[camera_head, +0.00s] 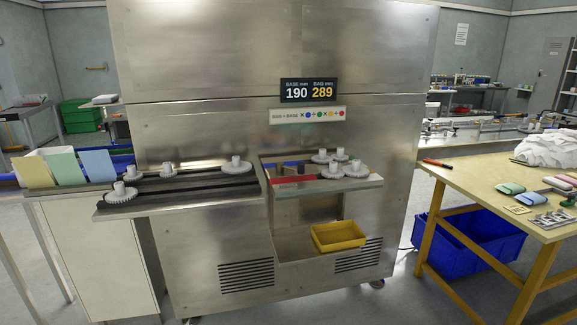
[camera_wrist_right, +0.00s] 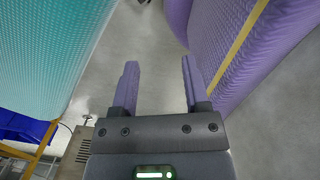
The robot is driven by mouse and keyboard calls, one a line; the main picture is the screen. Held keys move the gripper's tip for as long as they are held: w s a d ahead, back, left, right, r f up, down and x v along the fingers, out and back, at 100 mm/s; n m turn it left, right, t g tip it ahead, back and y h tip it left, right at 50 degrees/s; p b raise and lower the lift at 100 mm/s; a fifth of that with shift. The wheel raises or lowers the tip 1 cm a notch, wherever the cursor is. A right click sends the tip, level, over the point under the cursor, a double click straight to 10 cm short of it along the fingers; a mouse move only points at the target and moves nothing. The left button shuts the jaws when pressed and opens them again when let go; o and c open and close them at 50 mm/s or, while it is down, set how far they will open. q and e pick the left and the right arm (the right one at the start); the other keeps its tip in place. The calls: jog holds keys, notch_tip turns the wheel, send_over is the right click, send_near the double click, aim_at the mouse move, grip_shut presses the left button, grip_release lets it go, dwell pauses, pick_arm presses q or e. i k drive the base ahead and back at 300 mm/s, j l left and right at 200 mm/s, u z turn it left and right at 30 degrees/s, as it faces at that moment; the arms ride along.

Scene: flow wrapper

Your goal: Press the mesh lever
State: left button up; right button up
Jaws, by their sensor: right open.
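The steel flow wrapper (camera_head: 210,240) stands in the middle of the head view. White gears sit on its left shelf, among them one at the front left end (camera_head: 119,193) and one near the machine's middle (camera_head: 235,166). More white gears (camera_head: 331,172) cluster on the right shelf, beside a red strip (camera_head: 290,184). I cannot make out for certain which part is the mesh lever. My right gripper (camera_wrist_right: 158,80) shows only in the wrist view, open with nothing between its purple fingers and grey floor beyond. My left gripper is not in view.
The display (camera_head: 309,90) reads 190 and 289, above a strip of coloured dots (camera_head: 307,115). A yellow tray (camera_head: 338,236) sits low in the machine's recess. A yellow-legged table (camera_head: 470,180) stands at right, with a blue bin (camera_head: 468,242) under it. Floor is clear in front.

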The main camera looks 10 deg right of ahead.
aim_at(280, 166)
jog(key=i+j+u, duration=0.1)
jog(key=i, duration=0.25)
jog(key=i+j, duration=0.15)
jog(key=i, duration=0.25)
jog(key=i+l+u, duration=0.1)
jog(key=l, duration=0.35)
jog(key=i+l+u, duration=0.1)
jog(key=l, duration=0.3)
jog(key=i+l+u, duration=0.1)
jog(key=l, duration=0.4)
jog(key=k+l, duration=0.1)
jog(key=l, duration=0.3)
jog(key=k+l+u, duration=0.15)
jog(key=l, duration=0.25)
